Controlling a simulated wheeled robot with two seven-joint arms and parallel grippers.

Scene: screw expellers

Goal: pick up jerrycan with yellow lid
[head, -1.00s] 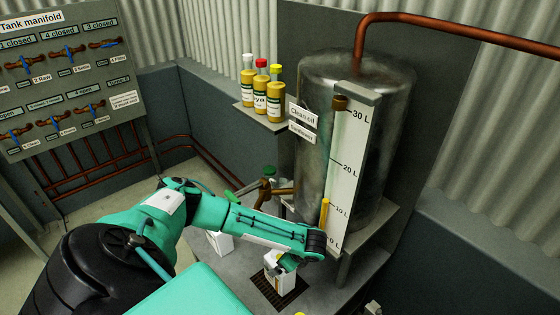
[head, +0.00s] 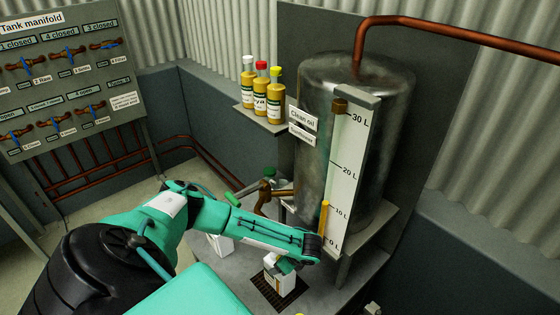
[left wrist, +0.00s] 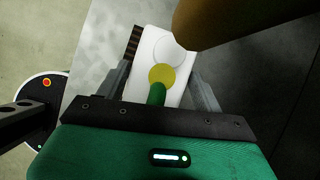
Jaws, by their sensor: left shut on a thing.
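The jerrycan with a yellow lid is a small white can (head: 277,283) on a dark grate (head: 262,290) below the oil tank. In the left wrist view its white top and its round yellow lid (left wrist: 162,75) lie between my fingers. My left gripper (head: 283,268) reaches down over the can from above and is shut on it, with a grey finger along each side in the wrist view (left wrist: 160,85). In the head view my gripper hides the can's top and lid. My right gripper is not in view.
A steel tank (head: 325,110) with a white level gauge (head: 348,170) stands just behind my left gripper. A brown tap (head: 266,198) is behind my forearm. Another white can (head: 222,243) stands to the left. Oil bottles (head: 262,90) stand on a shelf.

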